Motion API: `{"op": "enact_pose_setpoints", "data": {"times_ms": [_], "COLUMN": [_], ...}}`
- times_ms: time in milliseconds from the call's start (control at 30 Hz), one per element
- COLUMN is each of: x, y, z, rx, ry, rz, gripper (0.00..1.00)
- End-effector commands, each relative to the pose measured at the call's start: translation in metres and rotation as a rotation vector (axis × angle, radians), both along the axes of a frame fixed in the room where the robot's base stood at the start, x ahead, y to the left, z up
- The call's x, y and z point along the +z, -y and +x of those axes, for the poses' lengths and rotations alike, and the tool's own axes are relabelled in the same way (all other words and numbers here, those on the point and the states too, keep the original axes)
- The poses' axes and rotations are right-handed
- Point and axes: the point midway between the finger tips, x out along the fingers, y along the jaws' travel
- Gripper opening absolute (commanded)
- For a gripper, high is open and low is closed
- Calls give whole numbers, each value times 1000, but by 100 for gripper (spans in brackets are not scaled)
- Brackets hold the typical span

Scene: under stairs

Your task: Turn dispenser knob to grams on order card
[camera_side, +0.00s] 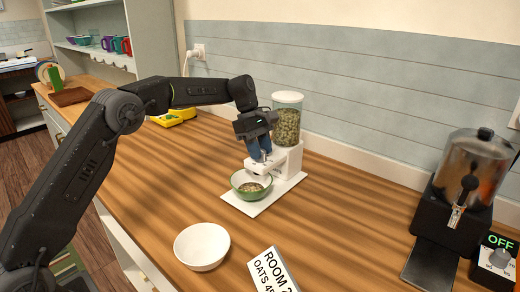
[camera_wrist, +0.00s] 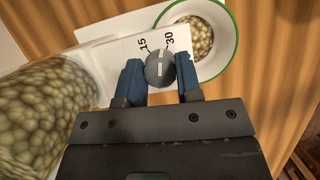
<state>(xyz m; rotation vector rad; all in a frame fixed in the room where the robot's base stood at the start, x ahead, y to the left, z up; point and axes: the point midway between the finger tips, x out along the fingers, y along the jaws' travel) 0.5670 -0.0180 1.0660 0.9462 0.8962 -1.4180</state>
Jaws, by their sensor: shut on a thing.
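The white dispenser (camera_side: 287,160) has a clear hopper of greenish-beige pieces (camera_side: 287,122), which also shows in the wrist view (camera_wrist: 45,120). My gripper (camera_side: 262,155) is at its front. In the wrist view my gripper's blue fingers (camera_wrist: 160,82) are shut on the grey knob (camera_wrist: 160,70), one on each side. The knob's white mark points up in the picture, between the printed 15 and 30; any other numbers are hidden.
A green-rimmed bowl (camera_side: 238,181) with some pieces in it stands under the dispenser. An empty white bowl (camera_side: 202,246) is on the wooden counter in front. A drink dispenser (camera_side: 468,180) and a box reading "OFF" (camera_side: 496,262) stand at the right. The counter between is clear.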

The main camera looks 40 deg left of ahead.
Motion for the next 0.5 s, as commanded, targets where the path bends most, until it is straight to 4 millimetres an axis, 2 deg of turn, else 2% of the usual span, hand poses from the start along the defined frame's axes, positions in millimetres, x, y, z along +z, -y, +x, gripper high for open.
{"op": "enact_pose_setpoints", "data": {"times_ms": [500], "x": [0], "y": [0], "z": [1], "rx": [-388], "ry": [1], "rz": [1], "gripper": [9]}}
